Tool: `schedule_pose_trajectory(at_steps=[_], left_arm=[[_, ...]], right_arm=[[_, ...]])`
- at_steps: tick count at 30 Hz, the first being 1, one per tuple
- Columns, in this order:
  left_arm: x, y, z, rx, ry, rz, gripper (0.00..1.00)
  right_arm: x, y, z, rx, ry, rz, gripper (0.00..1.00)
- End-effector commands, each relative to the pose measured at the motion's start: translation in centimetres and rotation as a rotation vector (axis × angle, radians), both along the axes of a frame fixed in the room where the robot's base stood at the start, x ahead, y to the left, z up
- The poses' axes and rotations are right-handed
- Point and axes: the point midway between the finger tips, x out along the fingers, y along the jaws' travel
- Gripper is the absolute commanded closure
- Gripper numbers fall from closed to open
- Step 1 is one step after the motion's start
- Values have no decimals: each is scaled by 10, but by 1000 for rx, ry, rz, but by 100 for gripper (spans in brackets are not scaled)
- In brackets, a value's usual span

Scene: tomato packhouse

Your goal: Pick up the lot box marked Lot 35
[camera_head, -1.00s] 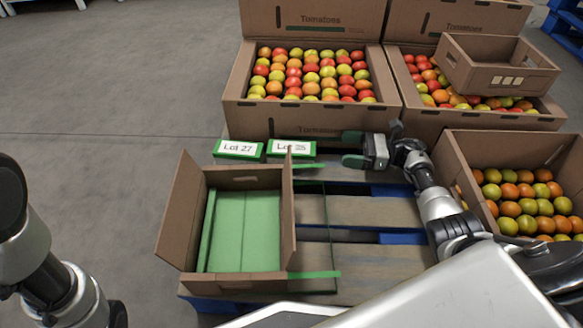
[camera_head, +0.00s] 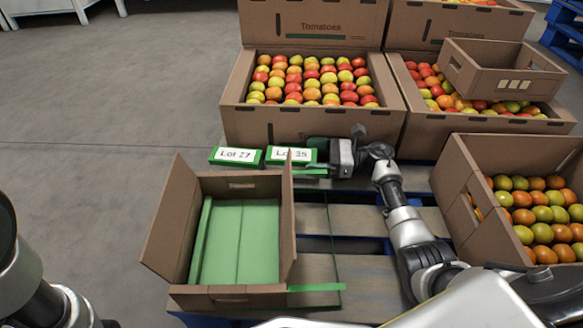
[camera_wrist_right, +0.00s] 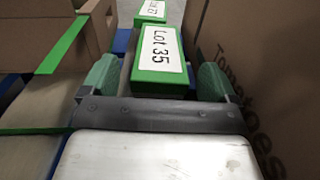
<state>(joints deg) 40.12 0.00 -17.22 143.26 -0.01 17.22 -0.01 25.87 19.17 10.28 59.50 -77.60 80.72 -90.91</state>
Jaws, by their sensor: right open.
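The Lot 35 box (camera_head: 291,155) is a small green box with a white label on top, on the pallet at the foot of the tomato carton. It also shows in the right wrist view (camera_wrist_right: 160,58), where its near end lies between the two green finger pads with narrow gaps on both sides. My right gripper (camera_head: 322,153) is open at the right end of this box; it also shows in the right wrist view (camera_wrist_right: 160,82). The similar Lot 27 box (camera_head: 236,156) lies to its left, and its label shows farther off in the wrist view (camera_wrist_right: 152,10). My left gripper is out of view.
A tomato carton (camera_head: 310,128) stands close behind the lot boxes. An open carton (camera_head: 167,232) with a green inside stands in front of them. Another tomato carton (camera_head: 470,215) is at right. Pallet slats (camera_head: 350,218) are bare between them.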

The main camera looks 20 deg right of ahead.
Motion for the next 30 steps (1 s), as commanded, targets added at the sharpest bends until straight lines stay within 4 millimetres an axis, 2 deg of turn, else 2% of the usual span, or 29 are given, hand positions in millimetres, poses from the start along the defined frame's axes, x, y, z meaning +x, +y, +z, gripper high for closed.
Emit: schedule_pose_trajectory(at_steps=[3, 9, 11, 21, 30], left_arm=[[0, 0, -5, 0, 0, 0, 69], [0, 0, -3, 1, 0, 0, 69], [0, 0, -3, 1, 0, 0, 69], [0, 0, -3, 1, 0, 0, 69], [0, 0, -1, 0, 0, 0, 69]], right_arm=[[4, 7, 0, 1, -2, 0, 11], [4, 7, 1, 0, 0, 0, 11], [4, 7, 1, 0, 0, 0, 18], [4, 7, 1, 0, 0, 0, 70], [4, 7, 4, 0, -1, 0, 70]])
